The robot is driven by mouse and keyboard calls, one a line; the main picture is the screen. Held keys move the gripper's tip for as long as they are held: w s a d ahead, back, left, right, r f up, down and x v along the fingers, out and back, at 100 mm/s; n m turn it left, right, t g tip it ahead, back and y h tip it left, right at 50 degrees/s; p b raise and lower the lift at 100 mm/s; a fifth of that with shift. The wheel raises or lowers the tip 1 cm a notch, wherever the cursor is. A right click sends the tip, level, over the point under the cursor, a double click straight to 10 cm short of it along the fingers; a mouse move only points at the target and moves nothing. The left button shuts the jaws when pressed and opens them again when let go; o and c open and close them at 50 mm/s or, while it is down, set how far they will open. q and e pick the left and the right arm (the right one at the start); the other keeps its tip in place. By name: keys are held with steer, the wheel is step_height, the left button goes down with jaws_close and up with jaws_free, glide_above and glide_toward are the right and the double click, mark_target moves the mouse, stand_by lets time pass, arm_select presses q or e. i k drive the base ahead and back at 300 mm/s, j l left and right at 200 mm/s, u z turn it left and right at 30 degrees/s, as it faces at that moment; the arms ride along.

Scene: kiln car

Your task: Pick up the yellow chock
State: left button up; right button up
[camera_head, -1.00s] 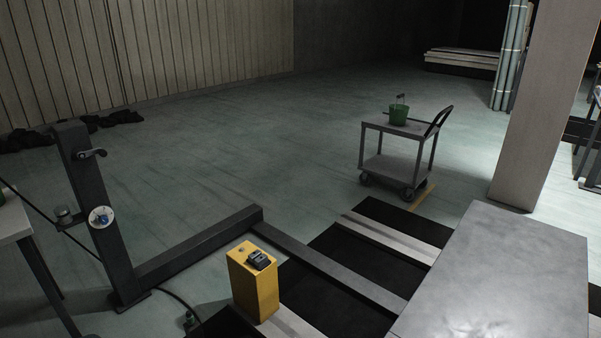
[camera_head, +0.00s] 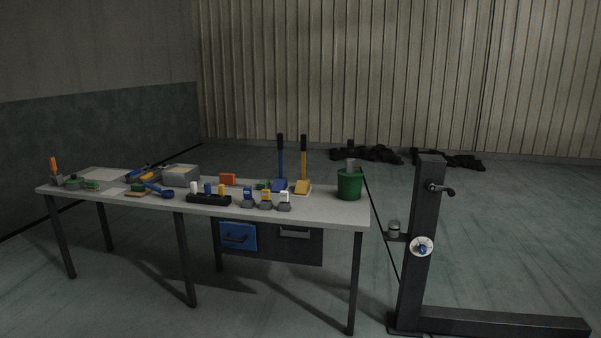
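A yellow wedge-shaped piece with a tall yellow and black upright handle (camera_head: 303,165) stands near the back of the workbench (camera_head: 330,211), right of its middle. It looks like the yellow chock, though it is small and dim at this distance. A similar blue piece with a dark handle (camera_head: 279,184) stands just left of it. Smaller blue, yellow and white-topped grey items stand in front and partly overlap their lower area. Neither of my grippers is in view.
A green bucket (camera_head: 349,185) stands at the bench's right end. A dark steel post (camera_head: 424,240) with a crank and a floor beam (camera_head: 505,324) stands right of the bench. Blue and grey drawers (camera_head: 237,237) hang under the bench top. Floor in front is partly clear.

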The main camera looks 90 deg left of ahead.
mark_target(302, 187)
steer(key=u, duration=2.8)
steer(key=i+z, duration=0.1)
steer(key=i, duration=0.4)
steer(key=i+z, duration=0.15)
steer(key=i, duration=0.3)
steer(key=i+j+z, duration=0.1)
steer(key=i, duration=0.4)
steer(key=i+j+z, duration=0.1)
steer(key=i, duration=0.4)
steer(key=i+j+z, duration=0.1)
steer(key=i+j, duration=0.2)
steer(key=i, duration=0.15)
steer(key=i+j+z, duration=0.15)
steer(key=i, duration=0.3)
steer(key=i+j+z, duration=0.1)
steer(key=i+j, duration=0.25)
steer(key=i, duration=0.1)
